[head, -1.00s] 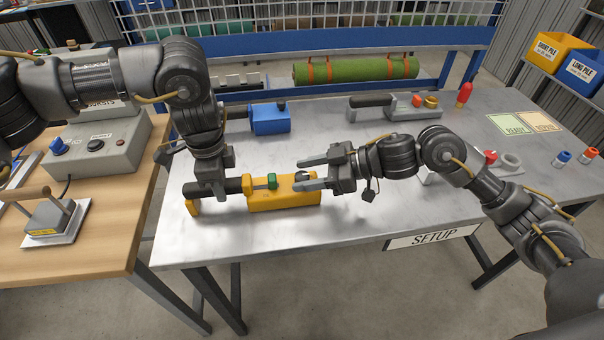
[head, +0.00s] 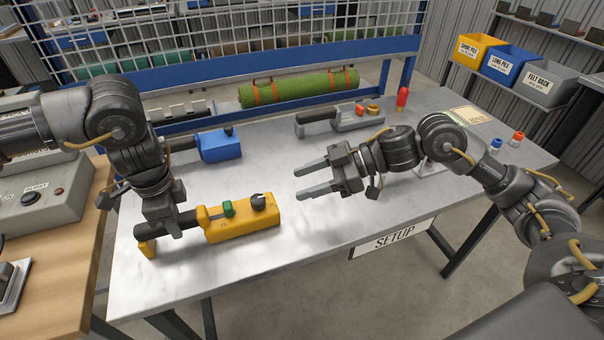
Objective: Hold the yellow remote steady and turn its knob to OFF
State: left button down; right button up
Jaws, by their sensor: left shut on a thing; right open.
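The yellow remote (head: 240,223) lies on the metal table at the left front, its dark handle pointing left. My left gripper (head: 167,222) is shut on the dark handle. A green part (head: 228,208) sits on top near the body's middle. A black knob (head: 258,202) stands on the body's right end, uncovered; its markings are too small to read. My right gripper (head: 298,184) is open and empty, to the right of the remote and apart from it, fingers pointing left.
A blue remote (head: 220,145) and a grey one (head: 345,122) lie farther back. A green turf roll (head: 300,88) lies behind the table. The table front right of the yellow remote is clear.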

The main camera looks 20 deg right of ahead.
pick_arm(q)
jog(key=c, duration=1)
grip_release()
jog(key=shift+f, duration=0.1)
jog(key=shift+o, duration=0.2)
notch_tip(320, 180, up, 12)
